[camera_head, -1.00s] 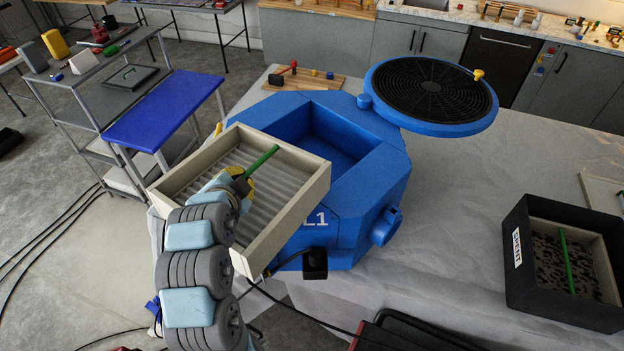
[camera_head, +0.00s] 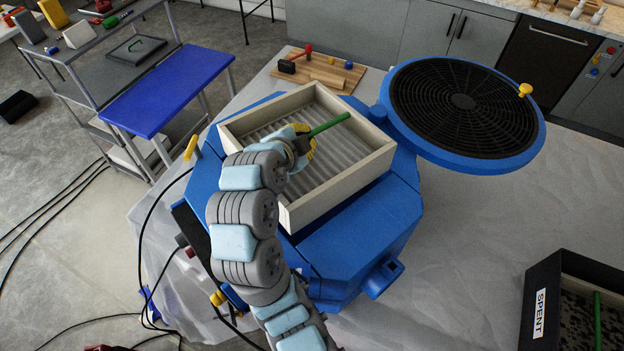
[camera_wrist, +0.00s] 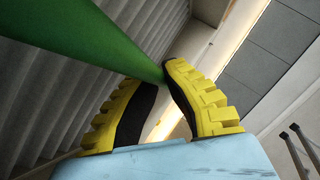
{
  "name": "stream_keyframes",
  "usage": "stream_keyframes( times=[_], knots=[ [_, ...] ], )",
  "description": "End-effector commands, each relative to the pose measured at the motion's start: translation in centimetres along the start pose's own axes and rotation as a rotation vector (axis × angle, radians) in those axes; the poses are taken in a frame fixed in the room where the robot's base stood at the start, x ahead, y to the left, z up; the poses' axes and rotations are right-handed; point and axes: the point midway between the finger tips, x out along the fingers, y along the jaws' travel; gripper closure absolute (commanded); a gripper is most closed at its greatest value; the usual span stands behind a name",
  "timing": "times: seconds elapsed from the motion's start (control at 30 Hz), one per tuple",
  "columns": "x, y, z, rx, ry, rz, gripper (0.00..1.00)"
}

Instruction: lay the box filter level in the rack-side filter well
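The box filter (camera_head: 376,172) is a pale open frame with grey pleats and a green bar (camera_head: 330,125) across it. It is over the blue machine (camera_head: 355,240), covering the square well, which is hidden. I cannot tell whether the filter touches the machine or hovers; its front wall stands above the blue top. My gripper (camera_head: 305,148) is at the filter's left-middle, shut on the green bar. In the wrist view the yellow-padded fingers (camera_wrist: 160,105) close around the green bar (camera_wrist: 85,45), with the pleats (camera_wrist: 40,90) behind.
The machine's round lid with black grille (camera_head: 463,108) is swung open at right. A black bin labelled SPENT (camera_head: 540,312), holding another filter, is at lower right. A board with tools (camera_head: 322,74) lies behind the machine. A blue-topped cart (camera_head: 170,88) stands at left, with cables on the floor.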

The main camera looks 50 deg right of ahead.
Motion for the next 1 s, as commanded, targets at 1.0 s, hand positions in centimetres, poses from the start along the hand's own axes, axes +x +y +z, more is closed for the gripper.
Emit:
stream_keyframes(
  times=[1.0],
  knots=[
    [4.4,6.3,4.8,-0.003,0.002,0.0,1.0]
  ],
)
